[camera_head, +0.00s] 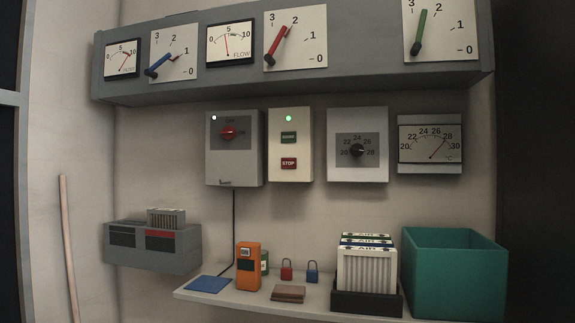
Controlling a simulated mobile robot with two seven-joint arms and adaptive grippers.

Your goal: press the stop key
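The red stop key (289,163) sits low on a cream control box (291,178) in the middle of the wall. A dark green key (288,137) is above it on the same box. A green lamp (288,118) glows near the top of the box. Nothing covers the stop key. Neither of my grippers shows in the head view.
A grey box with a red rotary switch (228,133) is left of the control box; a thermostat dial (357,150) is right of it. A shelf (230,297) below carries an orange device (248,266), padlocks, filters and a green bin (455,275). A gauge panel (340,83) overhangs above.

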